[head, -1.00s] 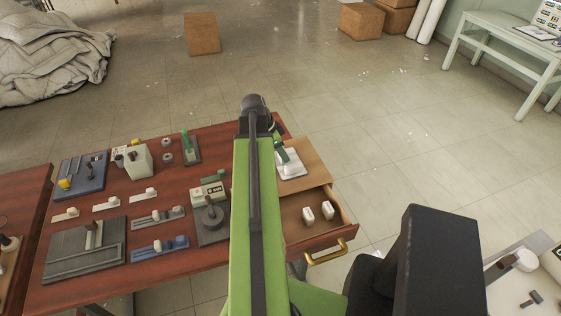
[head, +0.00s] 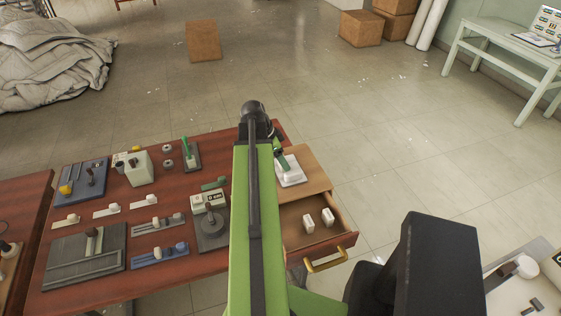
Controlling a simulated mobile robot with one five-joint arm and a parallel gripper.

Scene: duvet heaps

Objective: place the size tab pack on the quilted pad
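My gripper (head: 280,157) is mostly hidden behind my green arm.
The drawer (head: 341,223) stands open with two small white blocks (head: 318,220) inside. The reddish table (head: 190,225) carries several slider boards, a grey base with a dark knob (head: 211,224) and a pale box (head: 139,168). A grey duvet heap (head: 50,65) lies on the floor at upper left.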

